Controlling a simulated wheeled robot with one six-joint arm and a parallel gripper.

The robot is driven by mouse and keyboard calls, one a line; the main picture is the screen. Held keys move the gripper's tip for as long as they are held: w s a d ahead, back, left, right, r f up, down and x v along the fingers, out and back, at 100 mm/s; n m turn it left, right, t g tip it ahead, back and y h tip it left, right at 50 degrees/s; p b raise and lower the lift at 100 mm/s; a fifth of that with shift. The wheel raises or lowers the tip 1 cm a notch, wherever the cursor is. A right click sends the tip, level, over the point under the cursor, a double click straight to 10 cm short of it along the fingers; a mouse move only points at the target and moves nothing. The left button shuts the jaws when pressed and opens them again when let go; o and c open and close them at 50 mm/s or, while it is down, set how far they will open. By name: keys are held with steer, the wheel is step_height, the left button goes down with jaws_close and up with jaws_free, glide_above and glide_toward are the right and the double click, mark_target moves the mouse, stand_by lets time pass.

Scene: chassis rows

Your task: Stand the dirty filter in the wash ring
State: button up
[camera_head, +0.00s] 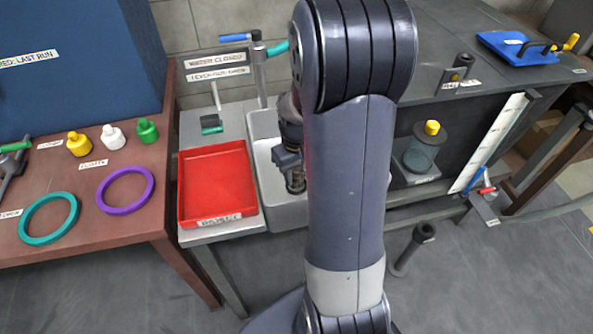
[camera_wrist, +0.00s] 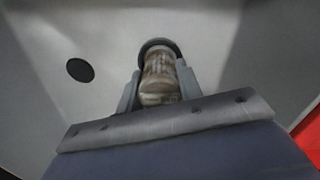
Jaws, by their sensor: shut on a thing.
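My gripper (camera_head: 290,165) is shut on the dirty filter (camera_wrist: 160,78), a brown-stained pale cylinder. In the head view it is low over the grey-white sink (camera_head: 268,190), partly hidden by my arm. In the wrist view the fingers flank the filter on both sides. A dark ring (camera_wrist: 160,44) shows around the filter's far end against the sink floor; it looks like the wash ring. I cannot tell whether the filter is inside the ring or just above it.
A round dark drain (camera_wrist: 80,70) lies in the sink floor. A red tray (camera_head: 215,180) sits left of the sink. The tap (camera_head: 259,75) stands behind it. Small bottles and teal and purple rings (camera_head: 126,190) lie on the left table. A jar (camera_head: 420,153) stands right of my arm.

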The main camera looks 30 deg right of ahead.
steer(key=shift+f+b, duration=0.35)
steer(key=shift+f, duration=0.25)
steer(key=o, duration=1.1)
steer(key=shift+c, duration=0.2)
step_height(320, 180, up, 11)
steer(key=shift+f+p, duration=0.1)
steer(key=shift+p, duration=0.8)
